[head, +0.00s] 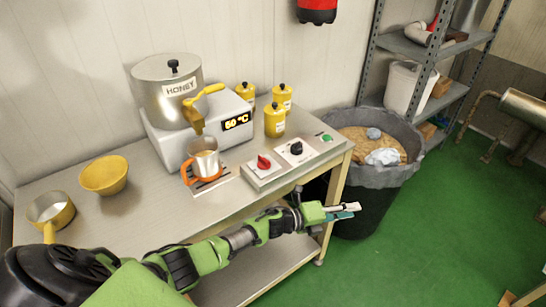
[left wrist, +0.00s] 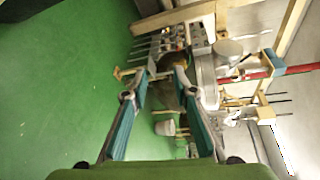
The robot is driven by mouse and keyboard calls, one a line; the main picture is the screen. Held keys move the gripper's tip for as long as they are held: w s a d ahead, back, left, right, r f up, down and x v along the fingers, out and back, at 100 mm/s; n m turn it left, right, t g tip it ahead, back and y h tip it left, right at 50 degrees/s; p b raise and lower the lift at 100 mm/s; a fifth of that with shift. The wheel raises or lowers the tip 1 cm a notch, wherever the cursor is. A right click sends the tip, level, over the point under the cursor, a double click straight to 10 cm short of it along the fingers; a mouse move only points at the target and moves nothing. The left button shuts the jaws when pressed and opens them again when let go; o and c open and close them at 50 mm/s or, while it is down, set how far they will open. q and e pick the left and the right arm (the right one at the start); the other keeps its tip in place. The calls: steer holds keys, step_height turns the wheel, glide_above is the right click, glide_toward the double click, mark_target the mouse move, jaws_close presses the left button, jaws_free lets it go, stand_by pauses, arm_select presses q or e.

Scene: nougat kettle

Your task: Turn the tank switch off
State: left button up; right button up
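A steel honey tank (head: 167,90) with a yellow tap stands on a heater base with a lit temperature display (head: 237,121). In front of it on the bench are two switch boxes, one with a red knob (head: 264,162) and one with a black knob (head: 296,148). I cannot read which is the tank switch. My left gripper (head: 350,209) is right of and below both knobs in the head view, past the bench's front edge, touching neither. The left wrist view shows its fingers (left wrist: 162,76) apart with nothing between them. My right gripper is not in view.
A steel jug (head: 205,158) with an orange handle stands under the tap. A yellow bowl (head: 104,175), a yellow pan (head: 50,212) and yellow canisters (head: 274,120) are on the bench (head: 130,222). A full dark bin (head: 362,196) stands right of it. Green floor is clear further right.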

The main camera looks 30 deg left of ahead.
arm_select(q)
steer(key=d+r+m+g+h, duration=0.3)
steer(key=r+m+g, duration=0.2)
steer(key=r+m, duration=0.6)
step_height(320, 180, up, 17)
steer(key=m+g+y, duration=0.7)
steer(key=m+y, duration=0.6)
steer(key=m, duration=0.6)
glide_above(264, 158)
step_height(264, 158, down, 14)
steer(key=shift+s+r+p, duration=0.1)
steer(key=shift+r+p, duration=0.05)
steer(key=shift+p, duration=1.05)
jaws_close()
